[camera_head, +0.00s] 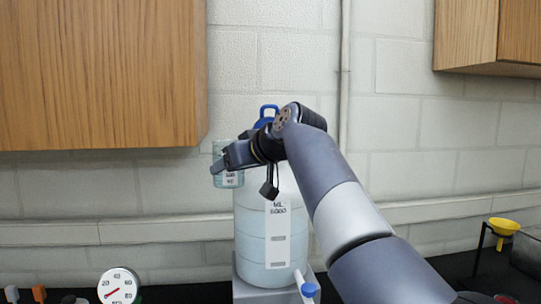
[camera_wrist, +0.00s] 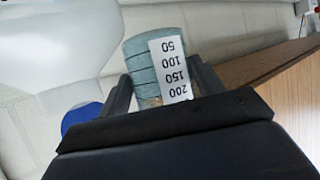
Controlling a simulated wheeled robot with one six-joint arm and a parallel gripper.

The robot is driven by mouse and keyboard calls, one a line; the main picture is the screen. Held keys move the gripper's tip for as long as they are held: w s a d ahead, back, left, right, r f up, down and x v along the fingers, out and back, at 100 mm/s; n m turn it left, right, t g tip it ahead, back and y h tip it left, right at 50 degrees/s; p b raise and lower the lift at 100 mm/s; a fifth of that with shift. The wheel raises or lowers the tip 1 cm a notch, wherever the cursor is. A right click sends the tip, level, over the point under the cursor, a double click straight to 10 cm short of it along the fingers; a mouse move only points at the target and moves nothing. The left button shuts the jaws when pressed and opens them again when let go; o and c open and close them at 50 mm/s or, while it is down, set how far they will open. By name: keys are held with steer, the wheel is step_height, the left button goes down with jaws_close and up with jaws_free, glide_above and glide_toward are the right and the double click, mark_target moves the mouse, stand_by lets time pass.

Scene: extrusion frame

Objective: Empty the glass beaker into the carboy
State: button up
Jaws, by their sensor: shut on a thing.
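The glass beaker (camera_head: 226,180) is a small teal-tinted vessel with a white graduated label. My gripper (camera_head: 226,160) is shut on it and holds it in the air, roughly upright, left of the carboy's upper part. In the wrist view the beaker (camera_wrist: 141,72) sits between both fingers, its label numbers upside down. How much liquid it holds is unclear.
A wooden cabinet (camera_head: 100,75) hangs at upper left, close to the beaker; another (camera_head: 500,35) is at upper right. A dial gauge (camera_head: 118,288) stands lower left. A spigot (camera_head: 308,290) is at the carboy's base. A yellow funnel (camera_head: 503,227) sits on a stand at right.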

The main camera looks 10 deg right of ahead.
steer(key=shift+d+r, duration=0.1)
steer(key=shift+r, duration=0.1)
steer(key=shift+w+d+r+m+g+y+p, duration=0.6)
steer(key=shift+d+r+m+y+p, duration=0.2)
steer(key=shift+m+p, duration=0.7)
steer(key=r+p, duration=0.1)
steer(key=d+r+m+y+p, duration=0.1)
steer(key=p, duration=0.1)
steer(key=w+r+m+y+p, duration=0.1)
steer(key=shift+w+d+r+g+p, duration=0.1)
steer(key=shift+d+r+g+p, duration=0.05)
steer(key=shift+d+g+p, duration=0.25)
steer(key=shift+w+d+r+m+y+p, duration=0.1)
steer(key=shift+d+r+m+y+p, duration=0.05)
steer(key=shift+r+m+y+p, duration=0.2)
steer(key=shift+f+m+y+b, duration=0.55)
steer(key=shift+f+m+y, duration=0.1)
steer(key=shift+m, duration=0.7)
stand_by(0.8)
steer(key=shift+w+d+r+m+y+p, duration=0.1)
steer(key=shift+d+r+m+y+p, duration=0.05)
steer(key=shift+r+m+y+p, duration=0.4)
stand_by(0.8)
